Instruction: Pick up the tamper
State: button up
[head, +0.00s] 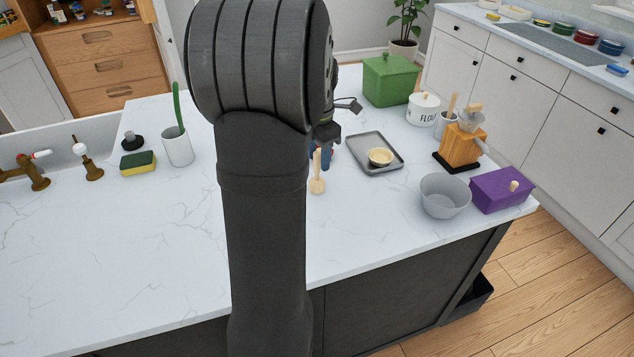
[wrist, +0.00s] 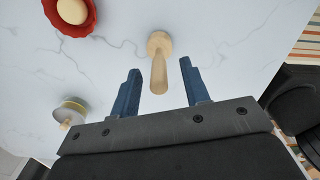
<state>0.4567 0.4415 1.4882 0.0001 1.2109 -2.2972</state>
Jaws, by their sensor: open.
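The tamper (wrist: 158,62) is a pale wooden piece with a round base and a tapering handle. In the wrist view its handle points toward my gripper (wrist: 161,70) and lies between the two blue fingers, with a gap on each side. The fingers are open and hold nothing. In the head view what looks like the same wooden piece (head: 317,183) stands on the white counter, just right of my arm. My gripper (head: 327,149) is close above and beside it there, mostly hidden by my arm.
A grey tray (head: 388,167) with a cream bowl (head: 380,157) lies to the right. A red dish (wrist: 88,22) is near the tamper. Counter front is clear.

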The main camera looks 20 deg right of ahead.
jog(key=shift+a+f, duration=0.15)
jog(key=shift+f, duration=0.85)
jog(key=shift+a+f, duration=0.1)
jog(key=shift+f, duration=0.85)
grip_shut()
